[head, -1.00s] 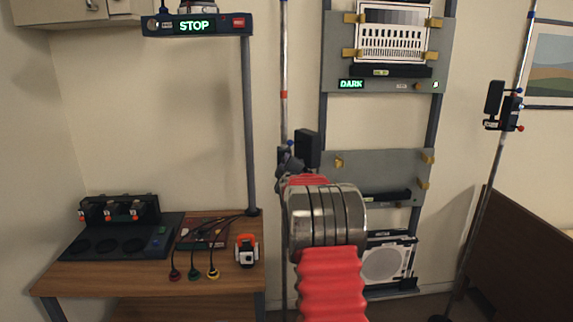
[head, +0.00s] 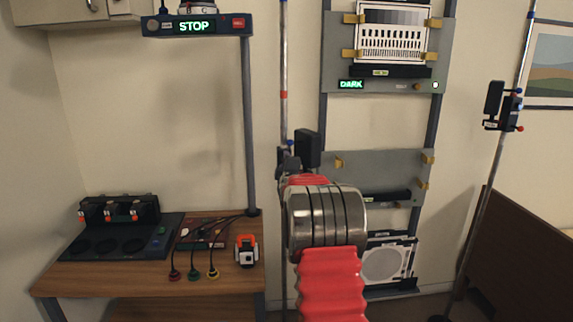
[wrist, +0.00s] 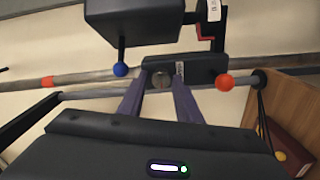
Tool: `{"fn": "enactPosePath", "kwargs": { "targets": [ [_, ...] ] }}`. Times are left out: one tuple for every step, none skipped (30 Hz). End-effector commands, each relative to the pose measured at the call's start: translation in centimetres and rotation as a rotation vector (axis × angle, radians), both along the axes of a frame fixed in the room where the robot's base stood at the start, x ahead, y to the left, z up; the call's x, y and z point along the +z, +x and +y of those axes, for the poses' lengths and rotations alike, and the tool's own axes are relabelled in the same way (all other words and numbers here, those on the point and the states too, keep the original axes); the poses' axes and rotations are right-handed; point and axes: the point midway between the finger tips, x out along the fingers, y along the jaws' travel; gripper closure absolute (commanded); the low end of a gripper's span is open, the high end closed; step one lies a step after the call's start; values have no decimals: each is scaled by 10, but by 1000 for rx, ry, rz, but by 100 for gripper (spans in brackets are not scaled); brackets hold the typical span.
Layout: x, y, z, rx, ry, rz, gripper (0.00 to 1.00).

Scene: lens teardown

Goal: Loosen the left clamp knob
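The left stand's clamp (wrist: 203,70) is a dark block on a thin upright pole. It carries a blue ball (wrist: 121,69) and an orange ball (wrist: 225,82). A small round grey knob (wrist: 162,79) shows on the clamp face in the wrist view. My gripper (wrist: 162,84) points at the clamp, with its two fingers apart, one on either side of this knob. I cannot tell whether the fingertips touch it. In the head view the gripper (head: 289,165) is at the clamp, and my arm partly hides that area.
A dark box (head: 308,148) is fixed at the left clamp, close to my gripper. A second stand (head: 482,205) with a similar clamp is at right. A grey panel rack (head: 370,165) stands behind my arm. A wooden bench (head: 130,279) with devices is at left.

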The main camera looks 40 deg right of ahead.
Motion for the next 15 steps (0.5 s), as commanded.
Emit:
{"fn": "enactPosePath", "kwargs": {
  "targets": [
    [-1,0,0,0,1,1,65],
    [-1,0,0,0,1,0,63],
    [-1,0,0,0,1,0,60],
    [-1,0,0,0,1,0,58],
    [-1,0,0,0,1,0,58],
    [-1,0,0,-1,2,0,58],
    [-1,0,0,-1,2,0,58],
    [-1,0,0,0,2,1,58],
    [-1,0,0,0,2,1,58],
    [-1,0,0,0,2,1,58],
    [-1,0,0,0,2,1,58],
    [-1,0,0,0,2,1,58],
    [-1,-1,0,0,2,1,58],
    [-1,-1,1,0,2,1,58],
    [-1,-3,2,0,2,1,58]
  ]
}}
